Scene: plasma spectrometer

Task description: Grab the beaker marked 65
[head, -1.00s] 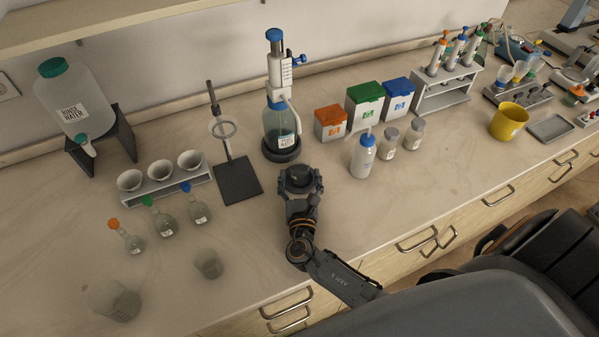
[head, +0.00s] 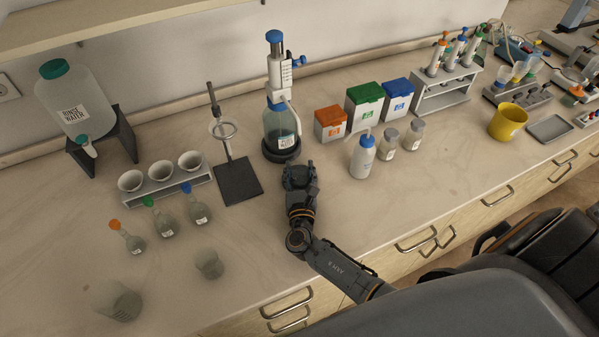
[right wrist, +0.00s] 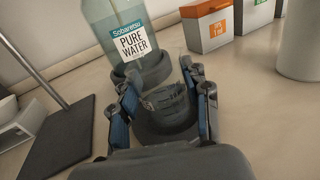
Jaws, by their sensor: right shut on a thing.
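My right gripper (head: 300,172) is over the counter, just in front of the pure water dispenser bottle (head: 279,128). In the right wrist view, the right gripper (right wrist: 163,100) has its fingers on both sides of a small clear glass beaker (right wrist: 166,98) and is shut on it. Faint markings show on the glass, but I cannot read a number. In the head view this beaker is hard to make out between the fingers. Two other clear beakers stand at the front left, a smaller one (head: 209,264) and a larger one (head: 119,301). My left gripper is not in view.
A stand with a ring (head: 237,183) is left of the gripper. Several flasks, including an orange-capped one (head: 132,242), stand before the cup rack (head: 165,190). Boxes (head: 331,123) and a wash bottle (head: 362,157) are to the right. The counter front right is clear.

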